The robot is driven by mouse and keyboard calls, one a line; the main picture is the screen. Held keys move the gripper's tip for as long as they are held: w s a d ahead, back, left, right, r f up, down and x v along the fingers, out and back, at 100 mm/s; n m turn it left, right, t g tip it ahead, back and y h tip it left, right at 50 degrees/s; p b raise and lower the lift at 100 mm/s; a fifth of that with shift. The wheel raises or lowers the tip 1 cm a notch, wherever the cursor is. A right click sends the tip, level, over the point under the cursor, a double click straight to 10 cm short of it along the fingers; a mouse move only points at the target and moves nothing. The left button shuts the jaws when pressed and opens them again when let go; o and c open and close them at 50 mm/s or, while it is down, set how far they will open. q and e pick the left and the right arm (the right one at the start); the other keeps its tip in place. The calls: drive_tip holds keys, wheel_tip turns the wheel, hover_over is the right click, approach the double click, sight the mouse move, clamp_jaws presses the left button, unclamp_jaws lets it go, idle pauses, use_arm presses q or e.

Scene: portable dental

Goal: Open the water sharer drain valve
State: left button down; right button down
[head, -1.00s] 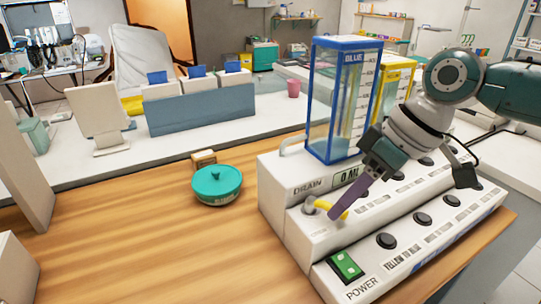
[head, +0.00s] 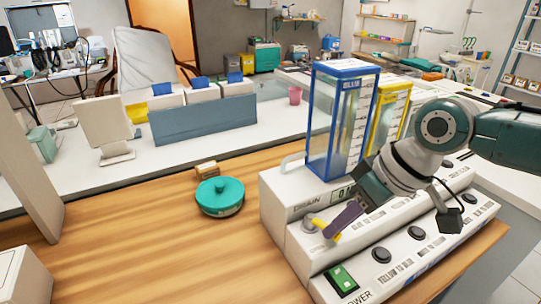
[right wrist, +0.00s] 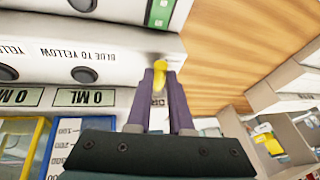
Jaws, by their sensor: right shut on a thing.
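The water sharer (head: 277,215) is a stepped white machine on the wooden table, with a blue-framed tank (head: 320,135) and a yellow-framed tank on it. Its drain valve has a yellow handle (head: 319,224) on the left end of the front, below the DRAIN label. My right gripper (head: 333,228) reaches in from the right, its purple fingers shut on this handle. In the right wrist view the yellow handle (right wrist: 160,70) sits between the fingertips (right wrist: 160,82). The fingers hide part of the handle. My left gripper is out of view.
A green power switch (head: 342,279) and a row of black knobs (head: 381,255) are on the lower front step. A teal lidded pot (head: 220,195) stands left of the machine.

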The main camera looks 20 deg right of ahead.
drive_tip(key=shift+s+a+r+m+p, duration=0.15)
drive_tip(key=shift+a+r+m+p, duration=0.25)
drive_tip(key=shift+m+p, duration=0.55)
drive_tip(key=shift+a+f+m+t+h+p, duration=0.2)
drive_tip(key=shift+f+m+t+h+p, duration=0.1)
drive_tip(key=shift+h+p, duration=0.1)
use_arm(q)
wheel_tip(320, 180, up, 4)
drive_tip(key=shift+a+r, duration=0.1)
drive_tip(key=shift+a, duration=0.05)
use_arm(e)
drive_tip(key=shift+f, duration=0.1)
drive_tip(key=c, duration=0.8)
unclamp_jaws()
use_arm(q)
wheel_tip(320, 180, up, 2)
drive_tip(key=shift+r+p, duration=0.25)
drive_tip(key=shift+p, duration=1)
use_arm(e)
drive_tip(key=v, duration=1)
